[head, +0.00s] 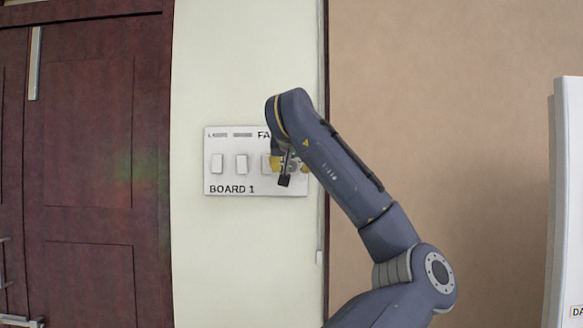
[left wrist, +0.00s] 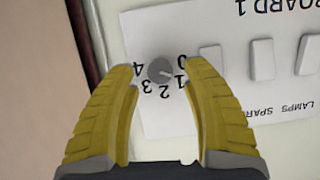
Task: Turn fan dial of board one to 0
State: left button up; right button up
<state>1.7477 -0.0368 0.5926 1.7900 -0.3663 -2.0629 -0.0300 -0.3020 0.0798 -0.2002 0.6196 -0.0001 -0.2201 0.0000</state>
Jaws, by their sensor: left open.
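Board one (head: 231,189) is a white panel on the pale wall, labelled BOARD 1, in the middle of the head view. It shows upside down in the left wrist view (left wrist: 215,110). The fan dial (left wrist: 160,69) is a small round grey knob with the numbers 0 to 4 around it. Its light mark appears to point toward the 1. My left gripper (head: 290,165) is in front of the board's right part and hides the dial in the head view. Its yellow fingers (left wrist: 163,70) are open, one on each side of the dial, with visible gaps. My right gripper is out of view.
White switches (head: 242,164) sit left of the dial on the board in the head view. A dark red wooden door (head: 90,170) stands at the left. A tan wall (head: 450,110) and a white panel (head: 568,200) are at the right.

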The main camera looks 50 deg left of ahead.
pick_arm(q)
jog(key=shift+x, duration=1.05)
grip_shut()
